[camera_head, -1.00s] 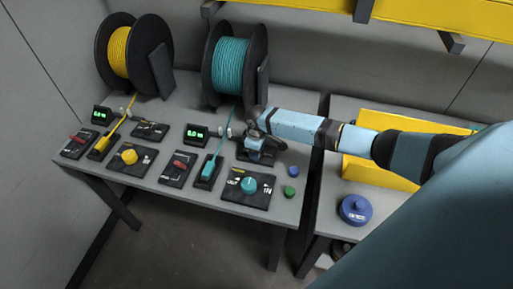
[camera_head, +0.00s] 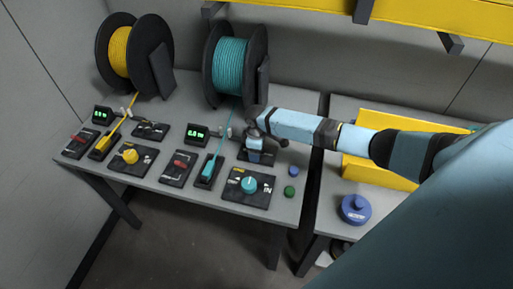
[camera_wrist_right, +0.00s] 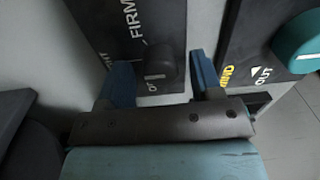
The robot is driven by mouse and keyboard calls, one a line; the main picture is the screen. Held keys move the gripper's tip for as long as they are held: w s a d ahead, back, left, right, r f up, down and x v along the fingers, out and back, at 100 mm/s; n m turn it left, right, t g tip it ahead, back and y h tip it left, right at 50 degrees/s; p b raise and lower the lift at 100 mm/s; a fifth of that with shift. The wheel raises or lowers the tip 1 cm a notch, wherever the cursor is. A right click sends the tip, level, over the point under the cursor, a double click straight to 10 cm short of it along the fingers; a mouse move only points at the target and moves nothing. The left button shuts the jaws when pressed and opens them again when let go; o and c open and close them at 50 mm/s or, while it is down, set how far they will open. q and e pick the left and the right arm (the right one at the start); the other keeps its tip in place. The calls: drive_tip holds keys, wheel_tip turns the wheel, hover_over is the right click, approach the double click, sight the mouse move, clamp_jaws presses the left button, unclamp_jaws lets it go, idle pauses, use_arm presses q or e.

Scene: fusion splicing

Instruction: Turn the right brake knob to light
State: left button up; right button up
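The right brake is a dark panel (camera_head: 262,157) behind the teal dial panel in the head view. In the right wrist view its black knob (camera_wrist_right: 158,58) sits on the panel (camera_wrist_right: 110,30). FIRM is printed above it, a partly hidden label is at its left, and another is just below. A short white mark shows on the knob's lower part. My right gripper (camera_wrist_right: 163,78) is open, its two blue fingers apart on either side of the knob, with gaps visible. In the head view my right gripper (camera_head: 256,141) is over the brake panel. My left gripper is not in view.
The teal dial (camera_head: 249,184) is in front of the brake; it also shows at the right of the wrist view (camera_wrist_right: 300,42). Blue (camera_head: 294,171) and green (camera_head: 290,191) buttons are to the right. The teal spool (camera_head: 232,66) stands behind. A yellow box (camera_head: 365,172) is on the right table.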

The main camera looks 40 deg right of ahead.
drive_tip(key=shift+r, duration=0.15)
wheel_tip(320, 180, up, 14)
drive_tip(key=shift+w+d+f, duration=0.15)
drive_tip(key=shift+f, duration=0.1)
idle(0.3)
idle(0.4)
